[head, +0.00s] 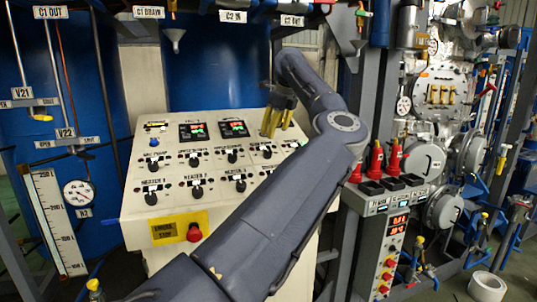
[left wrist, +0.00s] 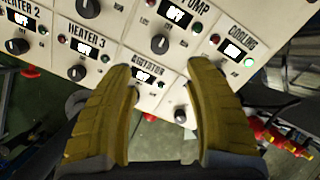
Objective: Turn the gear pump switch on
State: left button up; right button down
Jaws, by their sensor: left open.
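The control panel (head: 225,205) is a cream sloped box with rows of black knobs and small displays. In the left wrist view, a label ending in "PUMP" (left wrist: 193,6), its first word cut off, stands over a display reading OFF (left wrist: 177,17) and a black knob (left wrist: 160,44). I cannot confirm from the label alone that this is the gear pump switch. My left gripper (head: 277,122) is open and empty over the panel's upper right. Its yellow fingers also show in the left wrist view (left wrist: 160,95), below the knob and apart from it. My right gripper is not in view.
Neighbouring knobs sit close by, with labels for heater 3 (left wrist: 87,45), agitator (left wrist: 148,73) and cooling (left wrist: 241,38). A red emergency stop button (head: 194,233) is on the panel's front edge.

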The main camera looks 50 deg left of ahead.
aim_at(269, 152)
pick_arm(q)
jog(key=x, duration=1.1)
jog(key=shift+a+f, duration=0.1)
jog(key=shift+f, duration=0.1)
